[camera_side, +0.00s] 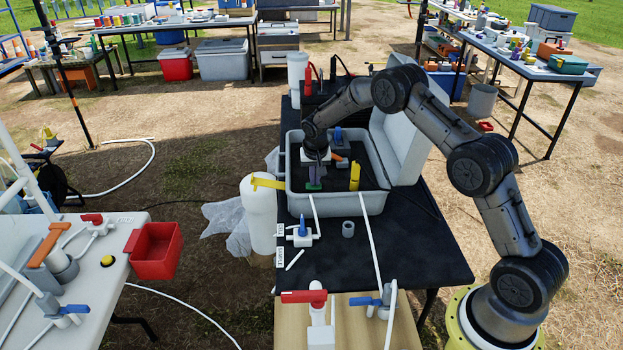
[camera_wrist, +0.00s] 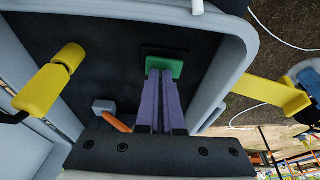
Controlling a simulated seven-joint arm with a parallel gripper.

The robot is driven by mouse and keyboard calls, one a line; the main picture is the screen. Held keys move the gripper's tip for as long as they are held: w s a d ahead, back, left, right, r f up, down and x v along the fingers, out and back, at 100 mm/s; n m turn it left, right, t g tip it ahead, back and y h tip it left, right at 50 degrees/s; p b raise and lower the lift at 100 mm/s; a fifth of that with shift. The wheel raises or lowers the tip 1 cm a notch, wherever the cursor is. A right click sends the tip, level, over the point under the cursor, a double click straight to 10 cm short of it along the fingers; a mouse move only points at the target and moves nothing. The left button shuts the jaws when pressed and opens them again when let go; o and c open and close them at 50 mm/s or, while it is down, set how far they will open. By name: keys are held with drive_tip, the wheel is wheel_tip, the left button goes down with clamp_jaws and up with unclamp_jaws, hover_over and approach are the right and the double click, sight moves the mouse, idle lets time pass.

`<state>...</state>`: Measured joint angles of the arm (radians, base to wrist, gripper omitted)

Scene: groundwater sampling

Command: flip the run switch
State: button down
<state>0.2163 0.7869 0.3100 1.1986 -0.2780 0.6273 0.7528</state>
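A small green block on a dark base (camera_wrist: 164,64) lies in the open grey case, likely the run switch; no label is readable. In the side view it shows as a green patch (camera_side: 313,186) near the case's front wall. My gripper (camera_side: 317,175) points down into the case with its purple fingers above the green part. In the wrist view the gripper's fingers (camera_wrist: 163,82) lie close together with a thin gap and hold nothing visible. Their tips overlap the green part's edge; I cannot tell whether they touch it.
The grey case (camera_side: 335,205) has a raised lid (camera_side: 402,135) on its right. A yellow upright part (camera_side: 354,177) stands inside it, right of my gripper. A white cylinder (camera_side: 260,215) with a yellow strap stands left. Hoses and valves lie on the black table (camera_side: 420,235) in front.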

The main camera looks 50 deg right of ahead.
drive_tip(key=shift+s, duration=0.15)
drive_tip(key=shift+r, duration=0.25)
drive_tip(key=w+v, duration=0.1)
drive_tip(key=v, duration=1.2)
drive_tip(key=shift+r, duration=0.3)
drive_tip(key=shift+d, duration=0.1)
drive_tip(key=shift+s+d+r+t+y, duration=0.2)
drive_tip(key=shift+s+t+y, duration=0.1)
drive_tip(key=shift+s+t, duration=0.1)
